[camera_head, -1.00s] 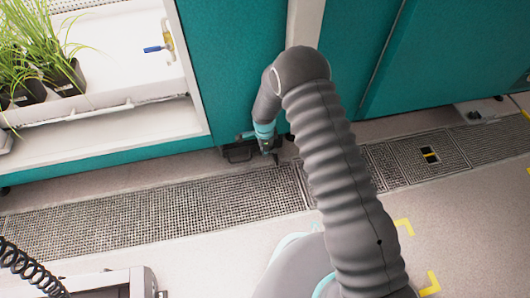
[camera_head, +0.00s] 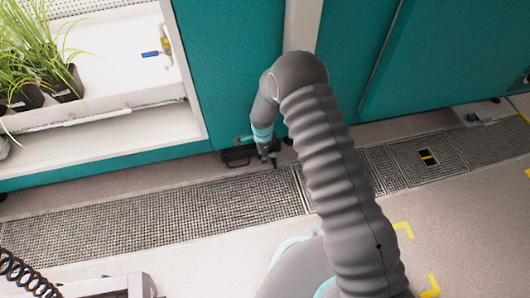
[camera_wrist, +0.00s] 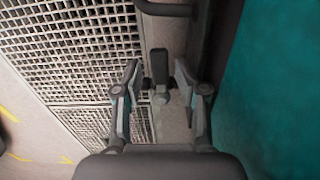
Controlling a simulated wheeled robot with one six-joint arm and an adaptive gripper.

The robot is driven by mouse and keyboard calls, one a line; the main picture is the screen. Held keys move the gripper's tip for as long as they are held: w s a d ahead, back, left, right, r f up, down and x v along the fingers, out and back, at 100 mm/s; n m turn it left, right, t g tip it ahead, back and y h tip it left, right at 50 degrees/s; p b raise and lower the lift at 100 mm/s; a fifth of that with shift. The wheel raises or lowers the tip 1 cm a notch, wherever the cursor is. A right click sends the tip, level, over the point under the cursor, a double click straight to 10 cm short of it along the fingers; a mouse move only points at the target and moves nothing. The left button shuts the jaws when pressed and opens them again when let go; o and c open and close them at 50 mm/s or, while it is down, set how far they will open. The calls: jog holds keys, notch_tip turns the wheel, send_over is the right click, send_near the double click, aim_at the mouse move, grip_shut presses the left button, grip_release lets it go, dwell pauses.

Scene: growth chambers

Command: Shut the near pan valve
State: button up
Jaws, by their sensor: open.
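My gripper (camera_wrist: 158,75) is open, with a finger on each side of a dark grey upright lever (camera_wrist: 160,66). A round pivot-like part (camera_wrist: 160,97) sits at its lower end. This looks like the pan valve's handle, but I cannot tell whether it stands open or shut. The fingers appear apart from the lever. In the head view my gripper (camera_head: 266,154) points down at the foot of the teal cabinet, beside a dark bracket-like fitting (camera_head: 238,156). The lever itself is hidden there by my gripper and arm.
A metal floor grating (camera_head: 150,222) runs along the cabinet foot. The teal cabinet wall (camera_wrist: 280,90) is close on the right in the wrist view. A dark bar (camera_wrist: 165,8) lies beyond the lever. A blue-handled valve (camera_head: 152,54) and potted grass (camera_head: 65,85) are in the chamber.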

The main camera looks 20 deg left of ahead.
jog(key=n, duration=0.1)
jog(key=n+p, duration=0.1)
jog(key=p, duration=0.1)
jog(key=shift+s+d+r+n, duration=0.2)
jog(key=shift+s+d+n, duration=0.1)
jog(key=shift+s+n, duration=0.1)
jog(key=n+p, duration=0.1)
jog(key=d+n+p, duration=0.1)
jog(key=n, duration=0.1)
jog(key=s+n+p, duration=0.1)
jog(key=shift+d+n, duration=0.25)
jog(key=shift+n, duration=0.05)
jog(key=n+p, duration=0.1)
jog(key=d+n+p, duration=0.1)
jog(key=n, duration=0.1)
jog(key=shift+s+d+n+p, duration=0.15)
jog(key=shift+n+p, duration=0.15)
jog(key=d+n+p, duration=0.1)
jog(key=n+p, duration=0.2)
jog(key=shift+d, duration=0.2)
notch_tip(320, 180, up, 14)
jog(key=s+d+r+n+g, duration=0.1)
jog(key=s+d+r, duration=0.2)
jog(key=r, duration=0.3)
jog(key=s+d+r+n+g+h, duration=0.1)
jog(key=s+d+r, duration=0.2)
jog(key=d+r, duration=0.3)
jog(key=shift+s+r, duration=0.2)
jog(key=shift+s, duration=0.15)
jog(key=shift+a, duration=0.1)
